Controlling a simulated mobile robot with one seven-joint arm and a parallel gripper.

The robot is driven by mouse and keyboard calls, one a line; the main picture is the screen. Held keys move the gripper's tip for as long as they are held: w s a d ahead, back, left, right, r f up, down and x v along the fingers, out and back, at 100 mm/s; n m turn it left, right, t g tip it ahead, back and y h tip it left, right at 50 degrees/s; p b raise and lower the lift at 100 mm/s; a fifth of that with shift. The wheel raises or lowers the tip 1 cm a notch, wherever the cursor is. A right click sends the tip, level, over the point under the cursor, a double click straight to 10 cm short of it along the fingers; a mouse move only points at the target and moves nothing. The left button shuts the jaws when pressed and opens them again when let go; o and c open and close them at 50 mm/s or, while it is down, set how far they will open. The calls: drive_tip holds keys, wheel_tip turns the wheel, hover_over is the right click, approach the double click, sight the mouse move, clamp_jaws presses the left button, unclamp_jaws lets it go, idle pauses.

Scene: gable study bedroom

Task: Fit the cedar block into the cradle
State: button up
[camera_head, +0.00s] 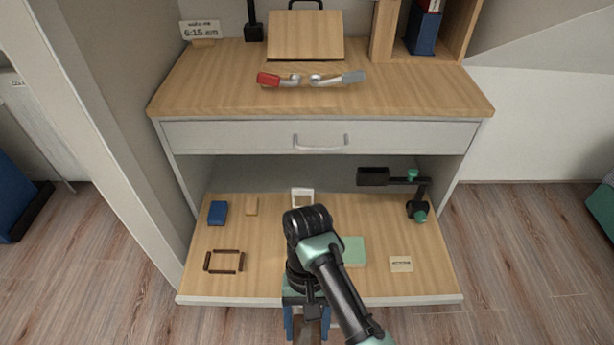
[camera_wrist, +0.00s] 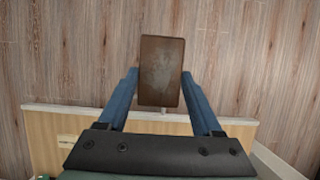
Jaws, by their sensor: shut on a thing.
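My gripper (camera_wrist: 160,84) is shut on a dark brown block, which I take to be the cedar block (camera_wrist: 161,62). The block sticks out past the blue fingertips, over the wood floor. In the head view my gripper (camera_head: 307,322) hangs in front of the lower shelf's front edge, with the block (camera_head: 307,336) partly seen between its fingers. A low frame of dark brown strips (camera_head: 224,272) lies at the shelf's left; it may be the cradle, but I cannot be sure. The block is well apart from it.
The lower shelf (camera_head: 380,285) also holds a blue block (camera_head: 217,212), a small wooden block (camera_head: 252,206), a white frame (camera_head: 302,197), a green pad (camera_head: 354,251), a label card (camera_head: 401,264) and a black-green stand (camera_head: 417,209). The drawer front (camera_head: 230,137) hangs above.

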wheel_tip(320, 180, up, 32)
drive_tip(key=p, duration=3)
drive_tip(key=shift+w+a, duration=0.15)
drive_tip(key=shift+a, duration=0.15)
